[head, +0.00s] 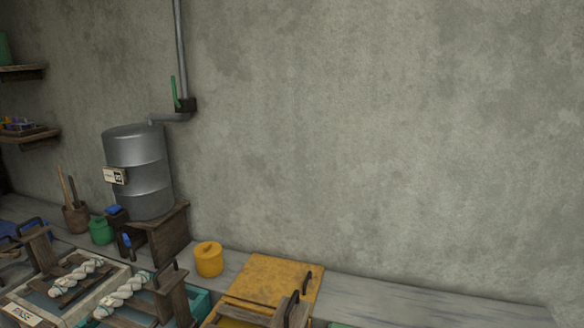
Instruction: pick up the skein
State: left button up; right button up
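Two twisted white skeins with greenish bands lie at the lower left of the head view. One skein (76,276) rests over the left vat with a wooden frame. The other skein (123,294) lies to its right, next to a dark wooden block with a black handle. I cannot tell which of the two the task means. Neither of my grippers shows in this view.
A metal drum (139,172) stands on a wooden stand (168,234) behind the skeins. A yellow lidded pot (208,260), a green jar (101,231) and a yellow board (272,281) are nearby. The grey counter (400,300) is clear at right.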

aim_at(105, 308)
jog(key=i+j+z, duration=0.3)
jog(key=j, duration=1.6)
jog(key=j+z, duration=0.3)
jog(key=j, duration=1.6)
